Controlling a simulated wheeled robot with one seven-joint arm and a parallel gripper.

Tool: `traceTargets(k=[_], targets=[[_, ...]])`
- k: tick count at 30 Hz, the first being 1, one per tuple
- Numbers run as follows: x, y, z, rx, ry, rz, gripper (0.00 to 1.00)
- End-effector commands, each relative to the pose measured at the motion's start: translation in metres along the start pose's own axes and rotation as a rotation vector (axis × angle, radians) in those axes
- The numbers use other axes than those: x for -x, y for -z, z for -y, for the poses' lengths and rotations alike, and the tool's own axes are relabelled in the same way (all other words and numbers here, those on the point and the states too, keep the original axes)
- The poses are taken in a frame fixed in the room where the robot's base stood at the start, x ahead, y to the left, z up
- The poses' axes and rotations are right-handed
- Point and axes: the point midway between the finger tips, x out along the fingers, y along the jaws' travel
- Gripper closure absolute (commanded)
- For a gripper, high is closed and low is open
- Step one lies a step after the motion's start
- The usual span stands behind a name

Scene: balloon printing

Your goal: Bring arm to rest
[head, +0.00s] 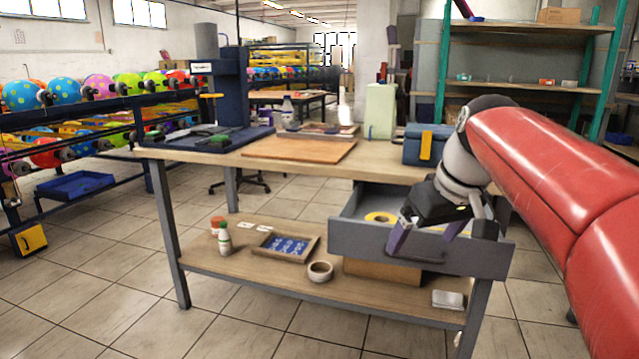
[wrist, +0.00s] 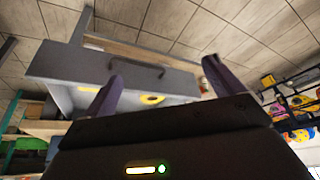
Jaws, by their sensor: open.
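My red arm reaches in from the right in the head view. My gripper (head: 432,238) is open and empty, in front of and above the pulled-out grey drawer (head: 350,240) of the workbench (head: 385,172). In the wrist view my two purple fingers stand wide apart (wrist: 160,85), with the drawer front (wrist: 75,62) beyond them. A yellow roll (head: 380,217) lies in the drawer and also shows in the wrist view (wrist: 152,99). Part of the drawer's inside is hidden behind my gripper. Whether a finger touches the drawer, I cannot tell.
The benchtop holds a dark blue press (head: 230,90), a brown board (head: 298,149) and a blue box (head: 424,146). The lower shelf holds a tray (head: 286,244), a tape roll (head: 320,271) and bottles (head: 224,239). Balloon racks (head: 75,105) stand left. The tiled floor in front is clear.

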Motion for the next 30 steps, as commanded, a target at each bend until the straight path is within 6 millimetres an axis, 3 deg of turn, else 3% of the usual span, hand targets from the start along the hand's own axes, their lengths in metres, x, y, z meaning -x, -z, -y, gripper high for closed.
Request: traceTargets(k=[5,10,15,18,22,30], targets=[[0.004,-0.036,0.017,-0.067,-0.022,-0.013,0.07],[-0.002,-0.091,0.041,-0.155,-0.063,-0.034,0.07],[-0.024,-0.159,0.067,-0.245,-0.123,-0.062,0.07],[-0.037,-0.187,0.075,-0.280,-0.150,-0.075,0.07],[-0.048,-0.207,0.080,-0.304,-0.171,-0.085,0.07],[-0.052,-0.212,0.080,-0.311,-0.175,-0.086,0.07]])
